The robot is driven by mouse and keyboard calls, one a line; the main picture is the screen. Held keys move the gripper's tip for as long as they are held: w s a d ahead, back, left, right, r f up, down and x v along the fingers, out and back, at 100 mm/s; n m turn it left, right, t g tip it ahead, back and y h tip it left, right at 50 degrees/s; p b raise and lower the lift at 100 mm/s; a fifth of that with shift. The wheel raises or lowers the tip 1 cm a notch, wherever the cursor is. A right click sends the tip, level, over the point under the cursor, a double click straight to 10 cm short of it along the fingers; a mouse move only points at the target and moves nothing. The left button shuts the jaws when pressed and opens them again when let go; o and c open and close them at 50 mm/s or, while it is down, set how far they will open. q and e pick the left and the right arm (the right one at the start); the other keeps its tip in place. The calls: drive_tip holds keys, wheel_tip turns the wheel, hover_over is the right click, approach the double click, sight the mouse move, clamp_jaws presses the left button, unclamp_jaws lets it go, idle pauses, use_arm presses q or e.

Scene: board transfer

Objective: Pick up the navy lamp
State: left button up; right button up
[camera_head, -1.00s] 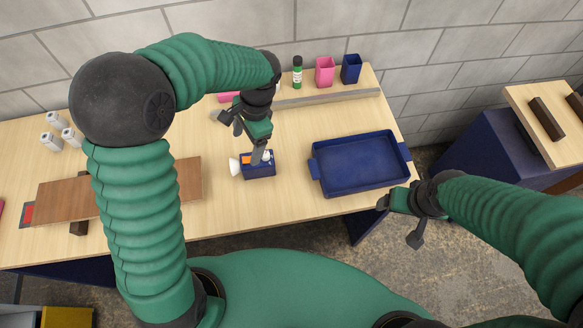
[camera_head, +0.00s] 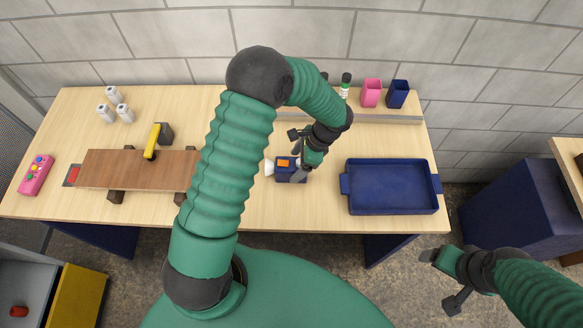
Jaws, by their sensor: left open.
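The navy lamp (camera_head: 286,175) is a small navy box with an orange patch on top and a white cone at its left end. It sits on the wooden table, left of the navy tray. My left gripper (camera_head: 301,172) is open at the lamp's right part and covers some of it; I cannot tell whether its fingers touch the lamp. My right gripper (camera_head: 440,281) is open and empty over the floor, in front of the table's right end.
The navy tray (camera_head: 391,209) looks empty. Pink (camera_head: 371,93) and navy (camera_head: 397,94) cups and a green bottle (camera_head: 345,85) stand behind a grey rail. A brown board (camera_head: 125,170) on dark blocks, white cylinders (camera_head: 113,95) and a pink controller (camera_head: 36,175) are at left.

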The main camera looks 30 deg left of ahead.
use_arm(q)
drive_tip(key=x, duration=0.3)
drive_tip(key=shift+s+d+f+p, duration=0.1)
drive_tip(key=shift+s+f+p, duration=0.1)
drive_tip(key=shift+f+p, duration=0.15)
drive_tip(key=shift+a+f, duration=0.15)
drive_tip(key=shift+a, duration=0.2)
drive_tip(key=c, duration=1.6)
drive_tip(key=shift+c, duration=0.3)
